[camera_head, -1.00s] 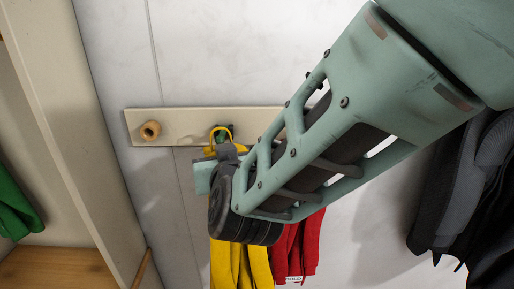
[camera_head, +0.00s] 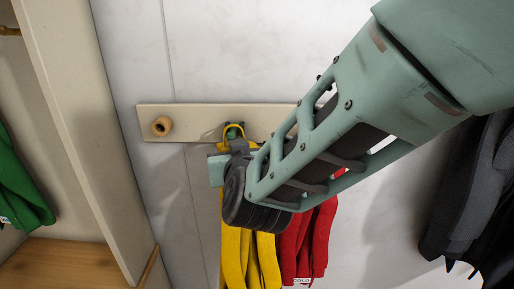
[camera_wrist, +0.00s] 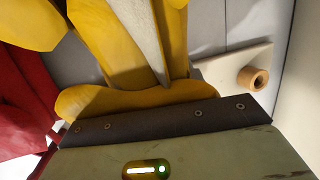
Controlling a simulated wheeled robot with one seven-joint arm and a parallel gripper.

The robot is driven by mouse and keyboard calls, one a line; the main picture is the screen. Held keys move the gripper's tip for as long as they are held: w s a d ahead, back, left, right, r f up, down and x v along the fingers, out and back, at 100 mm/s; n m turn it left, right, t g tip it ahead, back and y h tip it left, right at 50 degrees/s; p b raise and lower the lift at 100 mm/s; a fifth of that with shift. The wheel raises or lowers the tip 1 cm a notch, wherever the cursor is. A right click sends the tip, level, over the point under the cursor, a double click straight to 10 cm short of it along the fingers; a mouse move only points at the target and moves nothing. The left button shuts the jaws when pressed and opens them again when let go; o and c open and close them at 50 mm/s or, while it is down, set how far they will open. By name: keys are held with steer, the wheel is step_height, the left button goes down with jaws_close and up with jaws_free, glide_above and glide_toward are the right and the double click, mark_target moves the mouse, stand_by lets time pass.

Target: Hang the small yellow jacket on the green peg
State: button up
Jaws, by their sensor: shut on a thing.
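The small yellow jacket (camera_head: 247,262) hangs below my gripper (camera_head: 236,150), beside the wall rail. Its yellow loop (camera_head: 233,126) shows at the green peg (camera_head: 232,133), which is partly hidden by the loop and my gripper. The loop looks to be over or just in front of the peg; I cannot tell which. My gripper is shut on the jacket near its top. In the wrist view the yellow jacket (camera_wrist: 115,40) fills the space just beyond my gripper's dark edge, and the fingertips are hidden.
The cream rail (camera_head: 190,125) has a bare wooden peg (camera_head: 161,126) at left. A red garment (camera_head: 310,240) hangs right beside the yellow one. Dark garments (camera_head: 465,200) hang at far right. A wooden cubby panel (camera_head: 85,130) and a green garment (camera_head: 20,185) are at left.

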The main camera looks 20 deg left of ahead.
steer(key=o, duration=1.3)
steer(key=shift+d, duration=0.1)
steer(key=b+v, duration=0.4)
steer(key=v, duration=1.3)
steer(key=s+d+f+n+g+h, duration=0.1)
steer(key=s+d+f+n+g, duration=0.25)
steer(key=d+f+g, duration=0.55)
steer(key=s+d+f+g+h, duration=0.2)
steer(key=d+h, duration=0.1)
steer(key=d, duration=0.4)
steer(key=s+d+f+m+g+h, duration=0.1)
steer(key=s+d+f+g+h, duration=0.1)
steer(key=d, duration=0.5)
steer(key=shift+s+d+f+g+h, duration=0.3)
steer(key=shift+s+f+h, duration=0.3)
steer(key=shift+s, duration=0.25)
steer(key=shift+m, duration=0.25)
